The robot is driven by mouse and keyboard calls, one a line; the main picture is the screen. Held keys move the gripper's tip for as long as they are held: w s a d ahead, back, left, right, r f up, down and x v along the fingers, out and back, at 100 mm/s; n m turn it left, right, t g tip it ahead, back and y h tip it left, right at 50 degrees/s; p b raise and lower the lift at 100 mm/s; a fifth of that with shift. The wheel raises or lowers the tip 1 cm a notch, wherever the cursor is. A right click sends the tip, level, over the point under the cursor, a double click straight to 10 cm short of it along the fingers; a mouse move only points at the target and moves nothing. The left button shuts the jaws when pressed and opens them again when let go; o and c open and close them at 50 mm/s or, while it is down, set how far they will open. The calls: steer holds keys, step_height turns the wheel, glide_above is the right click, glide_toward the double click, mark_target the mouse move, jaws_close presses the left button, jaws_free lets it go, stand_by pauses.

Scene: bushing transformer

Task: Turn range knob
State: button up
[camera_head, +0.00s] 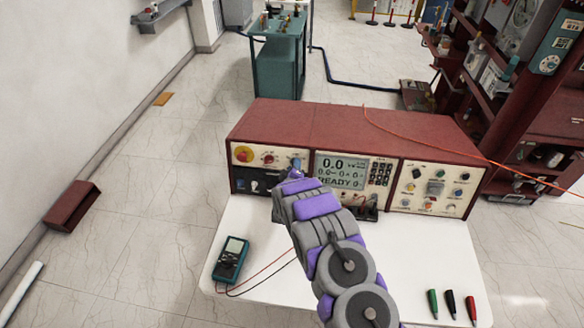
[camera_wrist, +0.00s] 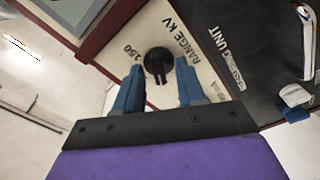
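The range knob (camera_wrist: 157,62) is a round black knob on a cream panel, beside the printed words "RANGE KV" and "150" in the wrist view. My gripper (camera_wrist: 157,82) has two blue fingers spread apart, one on each side of the knob's lower edge in the picture. The gap between them holds nothing that I can see gripped. In the head view my gripper (camera_head: 295,166) is at the front of the red test console (camera_head: 300,122), between its left panel and the screen. My arm hides the knob in that view.
The console stands on a white table (camera_head: 250,225). A teal multimeter (camera_head: 231,258) with leads lies at the left of the table, and green, black and red probes (camera_head: 452,304) lie at the right. An orange cable (camera_head: 400,138) crosses over the console's top.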

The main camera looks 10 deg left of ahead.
steer(key=v, duration=1.7)
steer(key=shift+a, duration=0.3)
steer(key=shift+f, duration=0.1)
steer(key=s+d+r+m+g+y+b, duration=0.1)
steer(key=s+d+r+m+g+b, duration=0.2)
steer(key=s+d+r+m+g, duration=0.6)
steer(key=s+d+r+m+g+b, duration=0.1)
steer(key=s+d+r+g, duration=0.1)
steer(key=s, duration=1)
steer(key=s+d+r+m+g+b, duration=0.1)
steer(key=s+d+r+g, duration=0.2)
steer(key=s, duration=0.9)
steer(key=s+d+r+m+g+h+b, duration=0.1)
steer(key=s+d+r+g, duration=0.2)
steer(key=s+d+r, duration=0.3)
steer(key=s+d, duration=0.3)
steer(key=s, duration=0.3)
steer(key=shift+r, duration=0.25)
steer(key=shift+w, duration=0.1)
